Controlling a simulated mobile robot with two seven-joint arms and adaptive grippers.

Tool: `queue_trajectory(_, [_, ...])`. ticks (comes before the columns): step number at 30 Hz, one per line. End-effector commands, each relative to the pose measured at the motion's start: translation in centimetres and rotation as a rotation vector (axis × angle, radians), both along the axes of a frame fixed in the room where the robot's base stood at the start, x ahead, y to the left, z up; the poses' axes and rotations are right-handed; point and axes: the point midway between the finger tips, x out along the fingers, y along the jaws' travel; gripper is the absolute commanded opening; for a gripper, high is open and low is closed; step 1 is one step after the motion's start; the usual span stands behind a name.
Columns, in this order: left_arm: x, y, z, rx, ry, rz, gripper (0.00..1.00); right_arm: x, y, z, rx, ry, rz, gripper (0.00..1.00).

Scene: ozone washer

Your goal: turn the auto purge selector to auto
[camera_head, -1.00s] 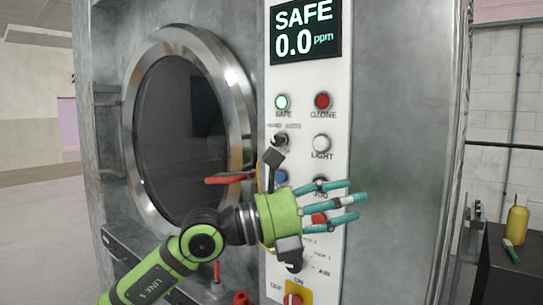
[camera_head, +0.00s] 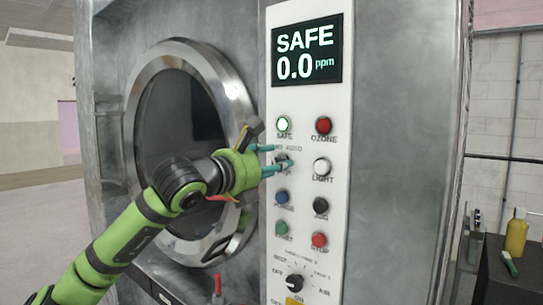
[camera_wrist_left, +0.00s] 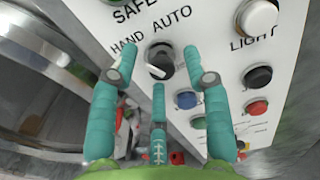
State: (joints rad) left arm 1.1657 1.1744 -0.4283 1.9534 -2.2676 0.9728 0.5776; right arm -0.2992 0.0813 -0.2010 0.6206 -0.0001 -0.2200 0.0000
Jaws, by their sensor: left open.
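The auto purge selector (camera_wrist_left: 160,62) is a dark round knob with a pale mark, under the HAND and AUTO lettering in the left wrist view. Which label its mark points to is hard to tell. In the head view the selector (camera_head: 281,158) is partly hidden by my fingers. My left gripper (camera_head: 278,158) is open in front of the panel, its teal fingers pointing at the selector. In the left wrist view two fingertips (camera_wrist_left: 160,60) flank the knob and a third lies below it. Contact cannot be told. My right gripper is not in view.
The white panel (camera_head: 303,105) carries a SAFE 0.0 ppm display (camera_head: 306,52), several buttons and lamps, including the white LIGHT button (camera_head: 321,167), and a lower rotary knob (camera_head: 295,282). The round washer door (camera_head: 176,120) is left. A yellow bottle (camera_head: 516,238) stands far right.

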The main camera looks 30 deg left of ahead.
Motion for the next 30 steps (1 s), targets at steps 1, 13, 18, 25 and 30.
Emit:
queue_trajectory(1, [0.13,-0.03,0.00,0.000,0.000,0.000,0.48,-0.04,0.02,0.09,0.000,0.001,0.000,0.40])
queue_trajectory(13, [0.11,-0.03,-0.06,0.000,-0.001,-0.001,0.00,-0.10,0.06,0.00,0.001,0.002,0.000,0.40])
queue_trajectory(18, [0.08,-0.02,0.03,0.003,-0.003,-0.001,0.00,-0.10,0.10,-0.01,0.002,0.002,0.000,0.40])
queue_trajectory(25, [0.05,-0.01,0.10,0.050,-0.010,0.000,0.00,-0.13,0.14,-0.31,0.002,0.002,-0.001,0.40])
queue_trajectory(30, [0.03,-0.08,0.12,0.146,-0.020,0.000,0.00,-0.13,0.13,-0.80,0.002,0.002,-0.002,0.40])
